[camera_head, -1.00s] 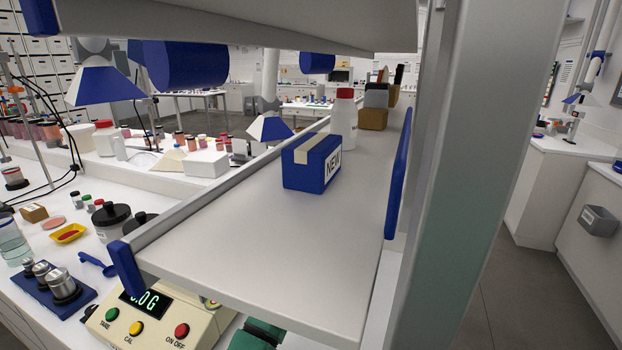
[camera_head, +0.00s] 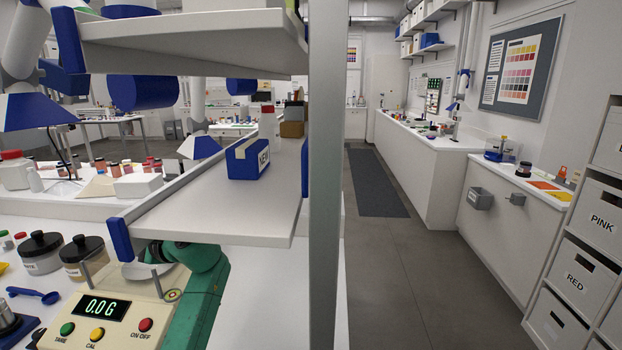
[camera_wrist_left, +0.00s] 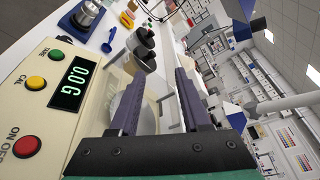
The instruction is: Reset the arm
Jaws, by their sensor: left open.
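My left gripper (camera_wrist_left: 160,82) is open in the left wrist view, with nothing seen between its two dark fingers. The cream scale (camera_wrist_left: 45,85) is beside it, reading 0.0 G, and its round pan is partly hidden behind a finger. In the head view, my green left arm (camera_head: 203,290) rises beside the scale (camera_head: 115,315) and under the shelf. The gripper's fingers are not clear there. The scale pan (camera_head: 143,270) looks empty where it shows. My right gripper is not in view.
A white shelf (camera_head: 210,205) overhangs the scale and arm, carrying a blue "NEW" box (camera_head: 247,160). A grey post (camera_head: 325,200) stands right of it. Dark-lidded jars (camera_head: 40,252) and a blue scoop (camera_head: 33,295) are left of the scale. Floor is clear at right.

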